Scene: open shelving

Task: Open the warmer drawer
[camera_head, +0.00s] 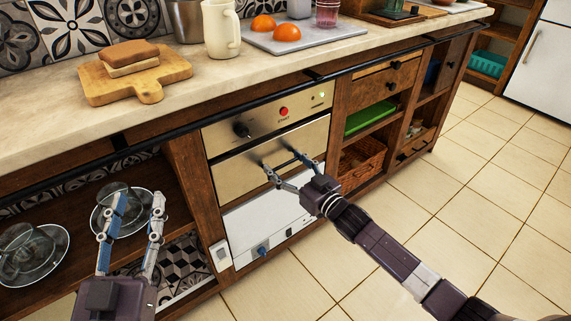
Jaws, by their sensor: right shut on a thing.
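The warmer drawer (232,178) has a plain beige metal front, below a control panel (262,124) with a black knob, a red button and a green light. It looks closed or nearly so; I cannot tell if there is a small gap. My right gripper (277,160) is at the upper part of the drawer front, shut on its handle, which is mostly hidden by the fingers. My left gripper (138,203) is open and empty, in front of the open shelf at the left, apart from the drawer.
A white appliance panel (262,212) is below the drawer. Glass dishes (34,252) stand on the left shelf. A black rail (180,131) runs along the counter edge. The counter holds a cutting board (105,90), bread and a cream pitcher (221,32). The tiled floor (480,180) at right is clear.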

